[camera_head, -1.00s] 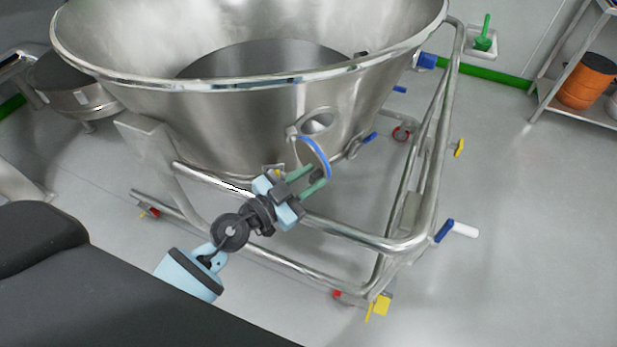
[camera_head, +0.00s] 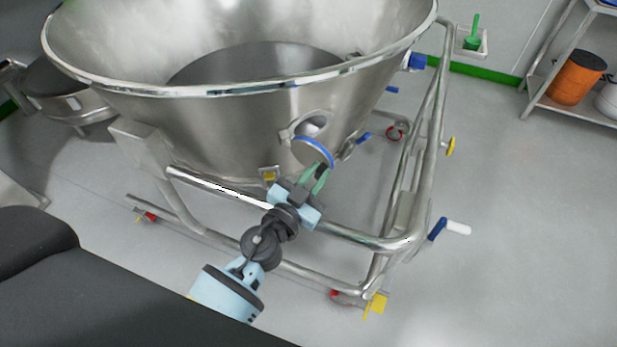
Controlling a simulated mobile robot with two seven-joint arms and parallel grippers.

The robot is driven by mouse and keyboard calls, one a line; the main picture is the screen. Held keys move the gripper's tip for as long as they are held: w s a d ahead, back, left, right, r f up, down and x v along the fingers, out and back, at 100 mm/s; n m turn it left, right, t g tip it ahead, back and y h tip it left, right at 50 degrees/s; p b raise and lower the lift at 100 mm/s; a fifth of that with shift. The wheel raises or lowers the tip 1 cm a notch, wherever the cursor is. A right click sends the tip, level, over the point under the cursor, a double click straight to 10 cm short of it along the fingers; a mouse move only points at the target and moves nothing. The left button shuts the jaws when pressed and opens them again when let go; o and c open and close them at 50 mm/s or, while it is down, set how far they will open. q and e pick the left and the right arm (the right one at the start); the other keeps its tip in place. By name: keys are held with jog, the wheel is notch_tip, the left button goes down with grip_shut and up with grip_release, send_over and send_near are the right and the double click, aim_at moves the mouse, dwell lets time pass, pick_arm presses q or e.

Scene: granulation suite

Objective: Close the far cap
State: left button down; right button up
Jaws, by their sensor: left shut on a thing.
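A round metal cap with a blue rim (camera_head: 313,153) stands swung open at a port (camera_head: 311,127) in the lower wall of the big steel bowl (camera_head: 240,115). The cap is tilted, its flat face towards me, and it covers the lower part of the port opening. My left gripper (camera_head: 319,175) has green fingers and is shut on the cap's lower edge. The exact contact is partly hidden behind the gripper body. A blue fitting (camera_head: 416,61) sits on the bowl's right side. My right gripper is not in view.
The bowl stands in a tubular steel frame (camera_head: 350,235), with a rail close under the gripper. A blue-and-white handle (camera_head: 450,228) sticks out at the right. A shelf with an orange drum (camera_head: 575,78) stands at the far right. The floor on the right is clear.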

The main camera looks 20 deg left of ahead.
pick_arm(q)
jog(key=shift+w+d+n+y+b, duration=0.3)
jog(key=shift+w+n+y+b, duration=0.15)
jog(key=shift+y, duration=0.35)
jog(key=shift+r+n, duration=0.1)
jog(key=shift+n, duration=0.15)
jog(key=shift+w, duration=0.1)
jog(key=c, duration=1.4)
grip_release()
jog(key=shift+o, duration=0.2)
